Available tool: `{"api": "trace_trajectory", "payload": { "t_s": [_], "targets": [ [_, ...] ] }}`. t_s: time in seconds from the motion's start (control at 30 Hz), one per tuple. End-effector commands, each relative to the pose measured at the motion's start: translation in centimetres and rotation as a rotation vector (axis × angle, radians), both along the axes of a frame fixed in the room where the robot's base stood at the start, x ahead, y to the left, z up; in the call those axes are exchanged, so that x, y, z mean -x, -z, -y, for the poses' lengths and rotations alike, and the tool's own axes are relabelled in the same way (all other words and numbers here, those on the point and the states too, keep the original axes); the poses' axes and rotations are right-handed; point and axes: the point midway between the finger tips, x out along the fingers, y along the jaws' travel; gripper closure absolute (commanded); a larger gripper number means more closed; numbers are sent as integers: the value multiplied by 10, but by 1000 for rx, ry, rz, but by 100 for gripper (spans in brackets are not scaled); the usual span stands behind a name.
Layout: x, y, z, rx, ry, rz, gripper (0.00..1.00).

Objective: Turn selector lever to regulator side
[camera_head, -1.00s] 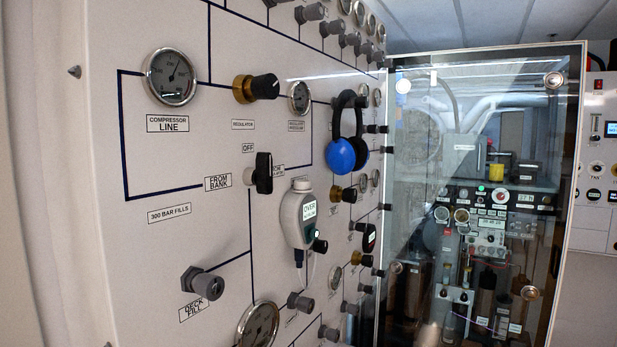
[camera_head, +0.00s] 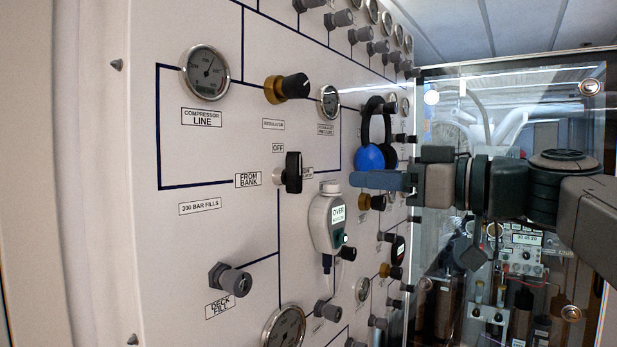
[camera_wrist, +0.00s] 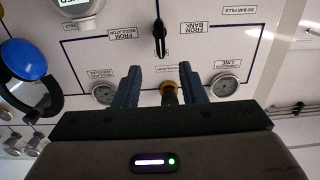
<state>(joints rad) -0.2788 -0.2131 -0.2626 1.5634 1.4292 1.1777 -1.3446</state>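The selector lever (camera_head: 293,172) is a black handle on the white panel (camera_head: 200,270), roughly upright below the OFF label (camera_head: 278,148). The FROM BANK label (camera_head: 248,180) is on its left; a label on its right is partly hidden by it. In the wrist view, which is upside down, the lever (camera_wrist: 160,38) lies between the FROM REGULATOR label (camera_wrist: 122,32) and the FROM BANK label (camera_wrist: 194,28). My gripper (camera_head: 356,180) is to the right of the lever, apart from it. In the wrist view its blue fingers (camera_wrist: 159,74) are open and empty, short of the lever.
A brass-and-black regulator knob (camera_head: 287,87) is above the lever; it shows between my fingers in the wrist view (camera_wrist: 169,93). Blue headphones (camera_head: 369,157) and a pale handheld analyser (camera_head: 322,222) hang nearby. A glass door (camera_head: 450,100) stands behind my arm.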

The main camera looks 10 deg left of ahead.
Motion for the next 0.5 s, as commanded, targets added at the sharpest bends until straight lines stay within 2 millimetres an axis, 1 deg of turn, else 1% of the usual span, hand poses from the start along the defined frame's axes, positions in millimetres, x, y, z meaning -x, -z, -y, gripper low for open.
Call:
{"api": "trace_trajectory", "payload": {
  "t_s": [0.3,0.5],
  "targets": [
    [-24,-3,-61,3,-4,-7,63],
    [-38,-2,-95,4,-2,-7,63]
  ]
}}
